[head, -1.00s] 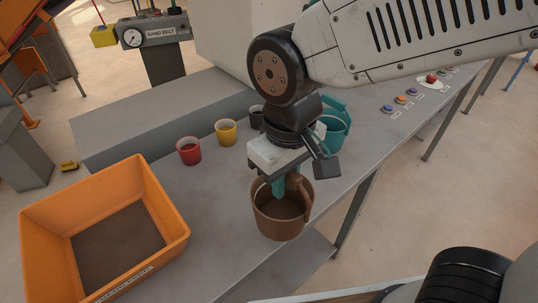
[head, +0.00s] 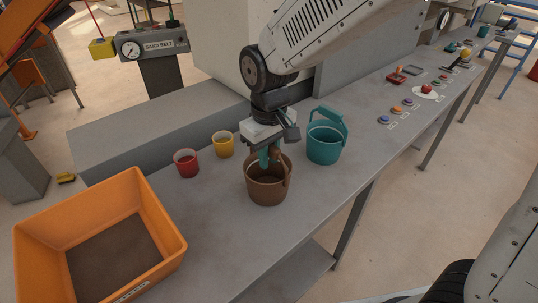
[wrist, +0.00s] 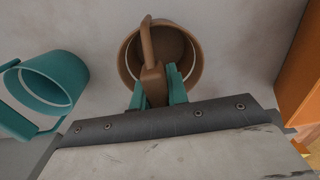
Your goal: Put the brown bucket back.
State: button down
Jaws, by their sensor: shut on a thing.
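The brown bucket (head: 268,188) is upright at the middle of the grey bench, with brown material inside. It also shows in the wrist view (wrist: 190,52). My gripper (head: 270,157) is above the bucket, and its teal fingers are shut on the bucket's brown handle. In the wrist view the fingers (wrist: 155,88) sit on either side of the handle grip. I cannot tell for sure whether the bucket's base touches the bench.
A teal bucket (head: 324,146) stands close to the right. A red cup (head: 186,163) and a yellow cup (head: 223,144) stand to the left. An orange crate (head: 160,222) is at the lower left. Coloured buttons (head: 397,110) line the bench further right. The front bench surface is clear.

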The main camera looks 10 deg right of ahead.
jog(key=shift+f, duration=0.2)
jog(key=c, duration=1.4)
grip_release()
jog(key=shift+o, duration=0.2)
notch_tip(320, 180, up, 12)
jog(key=shift+r, duration=0.1)
jog(key=s+d+m+t, duration=0.1)
jog(key=s+d+m, duration=0.5)
jog(key=s+d, duration=1.3)
jog(key=shift+s+d+f+m, duration=0.2)
jog(key=shift+d+f+m, duration=0.25)
jog(key=shift+d, duration=0.45)
